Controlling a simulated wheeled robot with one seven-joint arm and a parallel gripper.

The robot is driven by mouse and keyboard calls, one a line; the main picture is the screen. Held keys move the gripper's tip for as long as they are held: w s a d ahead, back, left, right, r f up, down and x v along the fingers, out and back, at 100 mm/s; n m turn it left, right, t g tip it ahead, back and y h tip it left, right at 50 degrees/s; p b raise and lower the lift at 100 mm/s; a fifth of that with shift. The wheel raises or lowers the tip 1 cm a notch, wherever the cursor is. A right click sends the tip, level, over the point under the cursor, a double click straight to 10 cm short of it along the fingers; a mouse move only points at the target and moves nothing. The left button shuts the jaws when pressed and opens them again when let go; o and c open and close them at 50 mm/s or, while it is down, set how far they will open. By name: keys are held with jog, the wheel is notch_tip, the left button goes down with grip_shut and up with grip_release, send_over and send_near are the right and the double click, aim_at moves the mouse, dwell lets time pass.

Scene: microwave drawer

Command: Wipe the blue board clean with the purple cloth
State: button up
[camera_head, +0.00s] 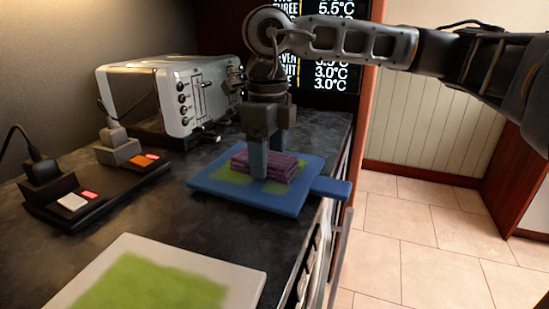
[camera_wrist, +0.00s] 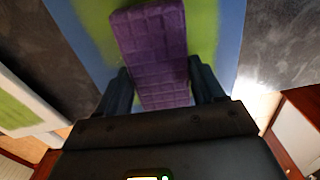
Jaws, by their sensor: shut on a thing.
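The blue board (camera_head: 220,191) lies on the dark counter with its handle pointing right. Green stain (camera_head: 232,177) shows on it beside the cloth, and also in the wrist view (camera_wrist: 205,30). The purple cloth (camera_head: 284,169) is a folded, thick block on the board. My gripper (camera_head: 270,165) points down over the board and is shut on the cloth, with a finger on each side of it. In the wrist view the cloth (camera_wrist: 152,45) sits between the two fingers (camera_wrist: 160,88). The board surface under the cloth is hidden.
A white board (camera_head: 255,283) with a green patch lies at the near front. A silver toaster (camera_head: 178,98) stands behind left. A black power strip (camera_head: 95,195) with plugs and cables lies at left. The counter's right edge drops to a tiled floor.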

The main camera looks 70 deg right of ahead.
aim_at(308, 171)
jog(key=shift+w+b, duration=1.5)
jog(key=shift+w, duration=2.85)
jog(key=shift+d, duration=1.5)
jog(key=shift+s+b, duration=0.55)
jog(key=shift+s, duration=0.55)
jog(key=shift+s+b, duration=1.95)
jog(key=shift+s, duration=4.75)
jog(key=shift+w+b, duration=0.35)
jog(key=shift+w, duration=0.45)
jog(key=shift+w+b, duration=0.85)
jog(key=shift+w, duration=3)
